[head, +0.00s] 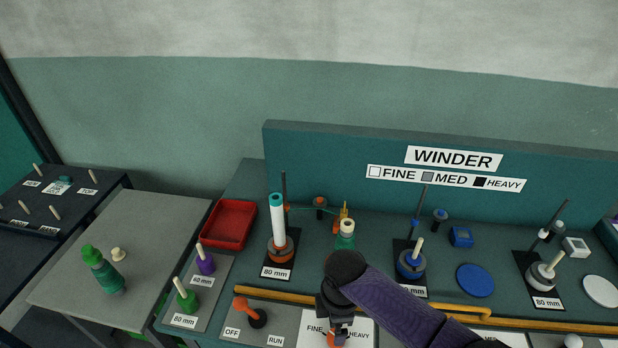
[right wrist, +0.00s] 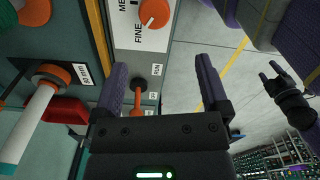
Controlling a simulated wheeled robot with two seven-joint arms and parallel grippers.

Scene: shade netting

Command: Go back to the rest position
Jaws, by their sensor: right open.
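My right gripper (head: 335,322) is over the front panel of the winder bench in the head view, near the FINE/HEAVY dial. In the right wrist view its two purple fingers (right wrist: 160,80) are spread wide with nothing held between them. An orange-handled OFF/RUN lever (head: 250,311) is left of the gripper in the head view. The lever (right wrist: 137,97) shows beyond the gap between the fingers in the right wrist view, and the orange dial (right wrist: 153,13) is above. My left gripper (right wrist: 272,76) hangs at the right of that view, fingers apart and empty.
A yellow rail (head: 270,296) runs along the bench front. Spindles with an orange-based white tube (head: 278,222), a blue spool (head: 411,263) and a white spool (head: 541,275) stand behind it.

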